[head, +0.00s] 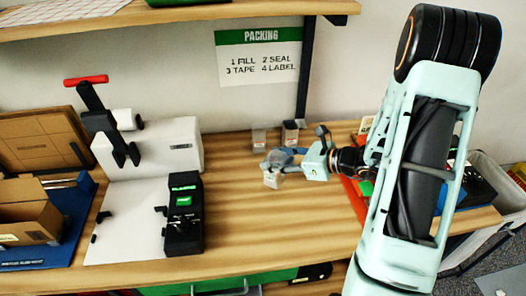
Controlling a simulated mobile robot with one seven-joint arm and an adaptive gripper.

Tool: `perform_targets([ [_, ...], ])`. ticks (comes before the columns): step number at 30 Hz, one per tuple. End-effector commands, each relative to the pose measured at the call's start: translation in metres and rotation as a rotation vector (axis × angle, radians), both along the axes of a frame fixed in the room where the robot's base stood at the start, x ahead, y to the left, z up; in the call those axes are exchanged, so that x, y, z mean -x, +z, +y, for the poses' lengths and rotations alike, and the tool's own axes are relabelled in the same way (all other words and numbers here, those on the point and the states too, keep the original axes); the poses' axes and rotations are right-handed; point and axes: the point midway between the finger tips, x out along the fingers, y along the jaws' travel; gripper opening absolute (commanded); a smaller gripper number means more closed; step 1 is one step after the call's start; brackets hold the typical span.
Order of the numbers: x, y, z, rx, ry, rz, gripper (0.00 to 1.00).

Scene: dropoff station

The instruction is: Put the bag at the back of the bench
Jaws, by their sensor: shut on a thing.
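My gripper (282,160) reaches in from the right over the middle of the bench (270,215). It is shut on a small clear bag (272,179) with a pale lower part. The bag hangs at the fingertips; whether it touches the wood is hard to tell. Two more small clear packs stand at the back of the bench near the wall, one with pale contents (259,138) and one with dark contents (290,134). They are just behind my gripper. The fingers partly cover the top of the held bag.
A white sealing machine (160,148) with a red handle and a black device (184,215) stand left. Cardboard boxes (35,212) lie further left. A shelf (200,14) overhangs the back. Bare wood lies in front of my gripper.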

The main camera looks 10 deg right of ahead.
Motion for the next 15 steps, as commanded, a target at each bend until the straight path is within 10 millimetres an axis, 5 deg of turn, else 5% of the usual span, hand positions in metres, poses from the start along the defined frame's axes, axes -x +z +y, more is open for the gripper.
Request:
perform_targets([
  [6, -0.051, 0.044, 0.023, 0.004, -0.059, -0.012, 0.21],
  [15, -0.078, 0.088, 0.045, -0.023, -0.115, -0.015, 0.21],
])
